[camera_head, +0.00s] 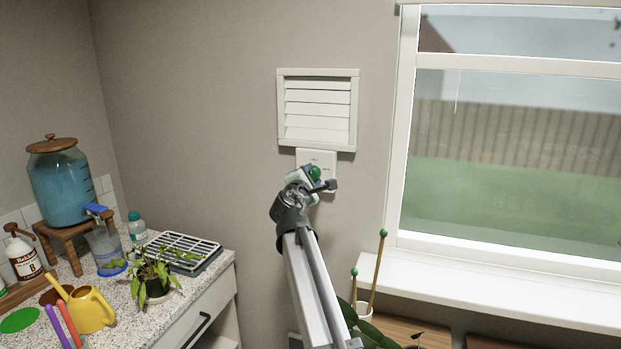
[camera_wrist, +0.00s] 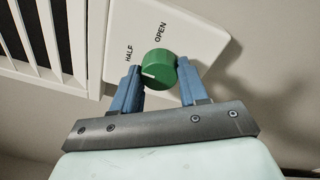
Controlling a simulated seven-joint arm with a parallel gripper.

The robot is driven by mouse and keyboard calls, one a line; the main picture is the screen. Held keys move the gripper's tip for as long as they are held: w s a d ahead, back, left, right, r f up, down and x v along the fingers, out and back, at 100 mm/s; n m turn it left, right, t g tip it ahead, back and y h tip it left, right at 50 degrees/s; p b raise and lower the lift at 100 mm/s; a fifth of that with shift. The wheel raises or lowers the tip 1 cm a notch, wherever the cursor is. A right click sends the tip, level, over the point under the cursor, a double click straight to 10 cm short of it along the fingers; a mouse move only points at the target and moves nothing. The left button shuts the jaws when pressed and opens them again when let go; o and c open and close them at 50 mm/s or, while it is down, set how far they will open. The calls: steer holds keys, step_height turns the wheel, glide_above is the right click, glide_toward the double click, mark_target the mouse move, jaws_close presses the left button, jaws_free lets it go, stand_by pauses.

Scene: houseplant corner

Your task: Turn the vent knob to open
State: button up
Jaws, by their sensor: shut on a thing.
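The green vent knob (camera_wrist: 158,69) sits on a white wall plate (camera_wrist: 190,30) marked HALF and OPEN. A white pointer line on the knob faces down and left in the wrist view, away from both words. My gripper (camera_wrist: 157,78) has its two blue fingers on either side of the knob and is shut on it. In the head view the knob (camera_head: 315,172) shows just past my gripper (camera_head: 313,176), which covers much of the plate (camera_head: 328,158). The white louvred vent (camera_head: 317,110) is right above the plate. Any other marking is hidden or unreadable.
A window (camera_head: 510,140) with a white sill (camera_head: 500,285) is to the right. A speckled counter (camera_head: 205,285) at left holds a blue-filled dispenser (camera_head: 60,185), a yellow watering can (camera_head: 90,310) and a potted plant (camera_head: 153,280). Green-tipped stakes (camera_head: 378,270) rise right of my arm.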

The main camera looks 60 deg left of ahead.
steer(key=shift+m+t, duration=0.35)
steer(key=shift+m, duration=3.25)
steer(key=shift+m+t, duration=0.35)
steer(key=shift+m, duration=3.25)
steer(key=o, duration=1.1)
steer(key=shift+c, duration=0.2)
steer(key=v, duration=1.3)
steer(key=shift+s+d, duration=0.3)
